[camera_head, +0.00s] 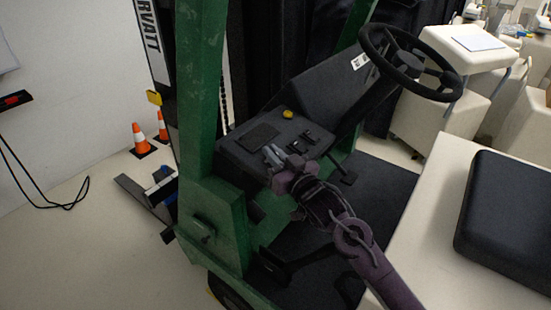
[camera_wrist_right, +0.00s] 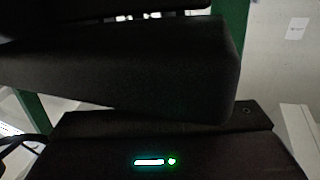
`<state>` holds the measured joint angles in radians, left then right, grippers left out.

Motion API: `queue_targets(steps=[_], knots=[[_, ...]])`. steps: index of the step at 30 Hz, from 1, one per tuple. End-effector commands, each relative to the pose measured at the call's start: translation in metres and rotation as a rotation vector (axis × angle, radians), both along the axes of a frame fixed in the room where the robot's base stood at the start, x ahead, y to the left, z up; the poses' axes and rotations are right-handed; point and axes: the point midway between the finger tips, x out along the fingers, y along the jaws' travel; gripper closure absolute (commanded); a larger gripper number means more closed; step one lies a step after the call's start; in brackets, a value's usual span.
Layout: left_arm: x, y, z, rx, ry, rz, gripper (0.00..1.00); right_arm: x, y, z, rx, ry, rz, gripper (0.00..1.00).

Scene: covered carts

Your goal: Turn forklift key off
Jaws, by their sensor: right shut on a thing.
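The green forklift (camera_head: 203,110) stands in the middle of the head view, with its dark control panel (camera_head: 240,160) below the steering wheel. My right gripper (camera_head: 273,155) reaches in from the lower right. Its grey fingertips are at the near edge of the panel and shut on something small. The key is hidden by the fingers, so I cannot tell its turn angle. The right wrist view is mostly filled by dark shapes close up, and the key does not show there. My left gripper is not in view.
The steering wheel (camera_head: 408,62) is above and right of my gripper. A yellow button (camera_head: 288,114) and small black levers (camera_head: 311,138) sit on the panel. A black seat cushion (camera_head: 507,215) is at the right. Orange cones (camera_head: 140,140) stand on the floor at the left.

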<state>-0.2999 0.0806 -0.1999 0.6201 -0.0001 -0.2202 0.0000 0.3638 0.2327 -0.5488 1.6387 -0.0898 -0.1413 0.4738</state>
Motion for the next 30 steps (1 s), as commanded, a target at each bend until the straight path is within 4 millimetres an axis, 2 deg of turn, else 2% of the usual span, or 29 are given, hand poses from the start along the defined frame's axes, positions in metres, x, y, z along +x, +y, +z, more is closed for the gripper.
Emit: queue_targets(steps=[13, 30], knots=[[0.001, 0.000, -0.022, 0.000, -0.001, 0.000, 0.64, -0.002, 0.003, 0.000, -0.035, -0.051, 0.282, 1.00], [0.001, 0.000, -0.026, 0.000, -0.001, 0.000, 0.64, -0.004, 0.005, 0.002, -0.042, -0.063, 0.353, 1.00]])
